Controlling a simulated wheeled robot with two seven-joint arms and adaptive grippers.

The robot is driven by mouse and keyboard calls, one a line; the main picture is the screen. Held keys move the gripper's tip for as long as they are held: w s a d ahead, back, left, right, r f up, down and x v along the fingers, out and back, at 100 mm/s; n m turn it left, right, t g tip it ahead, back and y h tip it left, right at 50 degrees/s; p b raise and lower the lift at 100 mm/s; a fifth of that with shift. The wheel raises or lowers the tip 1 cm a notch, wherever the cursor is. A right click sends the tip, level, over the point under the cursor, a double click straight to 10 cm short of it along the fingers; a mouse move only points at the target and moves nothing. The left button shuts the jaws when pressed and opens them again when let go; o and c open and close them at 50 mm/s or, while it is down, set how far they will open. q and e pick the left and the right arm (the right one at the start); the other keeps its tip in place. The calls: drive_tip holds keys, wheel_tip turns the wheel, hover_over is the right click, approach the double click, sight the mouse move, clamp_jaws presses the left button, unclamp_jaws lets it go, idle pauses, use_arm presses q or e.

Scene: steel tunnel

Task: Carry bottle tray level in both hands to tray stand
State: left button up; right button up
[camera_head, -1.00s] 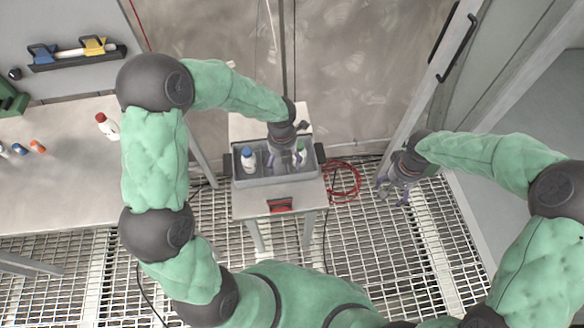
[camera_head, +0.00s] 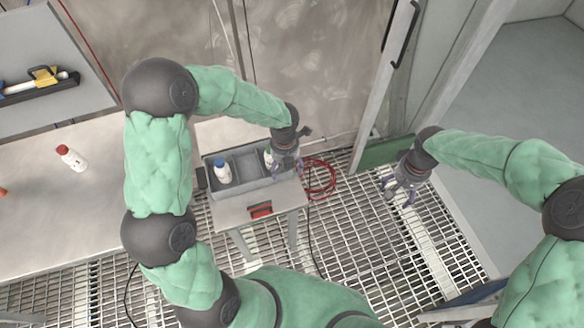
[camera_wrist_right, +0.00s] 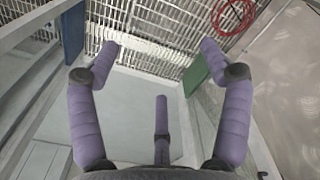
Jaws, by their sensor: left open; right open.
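The grey bottle tray (camera_head: 247,189) rests on a small table, the likely tray stand (camera_head: 236,214), in the head view. It has compartments.
A workbench (camera_head: 60,210) with a red-capped white bottle (camera_head: 72,158) is at left. A red coiled hose (camera_head: 320,178) lies on the floor right of the stand. A green panel (camera_head: 385,152) and a door frame stand behind my right gripper. Grating in front is clear.

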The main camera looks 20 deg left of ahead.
wheel_tip(320, 180, up, 8)
drive_tip(key=shift+w+a+r, duration=0.15)
drive_tip(key=shift+a+r, duration=0.05)
drive_tip(key=shift+a, duration=0.1)
drive_tip(key=shift+f, duration=0.1)
idle(0.5)
